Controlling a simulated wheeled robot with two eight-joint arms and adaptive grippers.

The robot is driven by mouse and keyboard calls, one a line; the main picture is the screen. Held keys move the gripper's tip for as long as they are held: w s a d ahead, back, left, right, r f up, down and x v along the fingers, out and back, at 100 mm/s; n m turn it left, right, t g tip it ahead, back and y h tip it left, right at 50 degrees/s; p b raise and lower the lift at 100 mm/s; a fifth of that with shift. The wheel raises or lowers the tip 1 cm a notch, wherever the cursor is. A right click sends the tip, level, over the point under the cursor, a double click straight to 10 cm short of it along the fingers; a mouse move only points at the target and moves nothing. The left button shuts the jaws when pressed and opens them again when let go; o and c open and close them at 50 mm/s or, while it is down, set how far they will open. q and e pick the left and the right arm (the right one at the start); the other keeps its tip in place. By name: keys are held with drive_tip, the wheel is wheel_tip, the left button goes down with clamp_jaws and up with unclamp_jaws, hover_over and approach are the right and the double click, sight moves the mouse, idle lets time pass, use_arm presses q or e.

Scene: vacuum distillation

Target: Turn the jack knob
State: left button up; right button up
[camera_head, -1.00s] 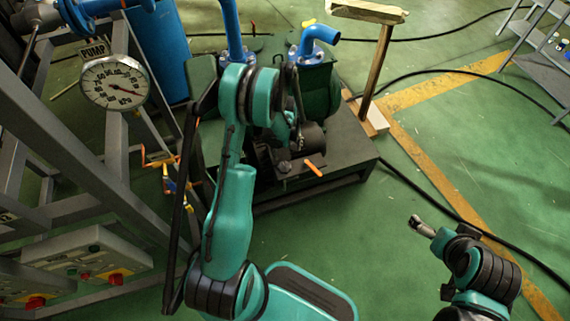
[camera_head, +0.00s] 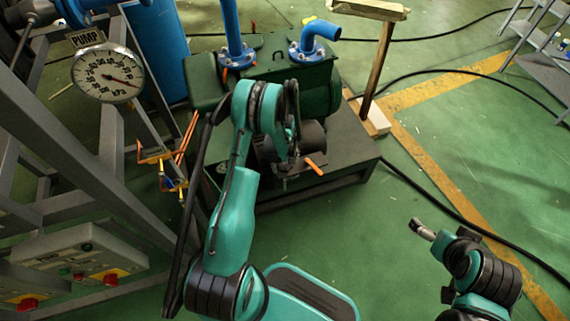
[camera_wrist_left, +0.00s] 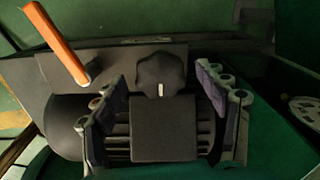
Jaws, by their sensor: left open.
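A black lobed knob with a white mark (camera_wrist_left: 160,74) shows in the left wrist view, above a dark block on the black machine. My left gripper (camera_wrist_left: 161,84) is open, with one finger on each side of the knob and visible gaps between. In the head view the left gripper (camera_head: 293,155) is over the machine's dark plate, and the arm and gripper hide the knob. My right gripper (camera_head: 421,229) is at the lower right over the floor, away from the machine. Its fingers are too small to judge.
An orange-handled lever (camera_head: 316,165) stands beside the left gripper; it also shows in the wrist view (camera_wrist_left: 57,41). A pressure gauge (camera_head: 107,73) and grey frame are at left. A control box (camera_head: 80,253) is lower left.

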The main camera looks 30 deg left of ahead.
sight(285, 165)
use_arm(q)
drive_tip(key=shift+c, duration=0.4)
drive_tip(key=c, duration=1.1)
drive_tip(key=shift+m, duration=2.1)
drive_tip(key=o, duration=1.2)
drive_tip(key=shift+r, duration=0.15)
wheel_tip(285, 165, up, 12)
drive_tip(key=shift+f, duration=0.1)
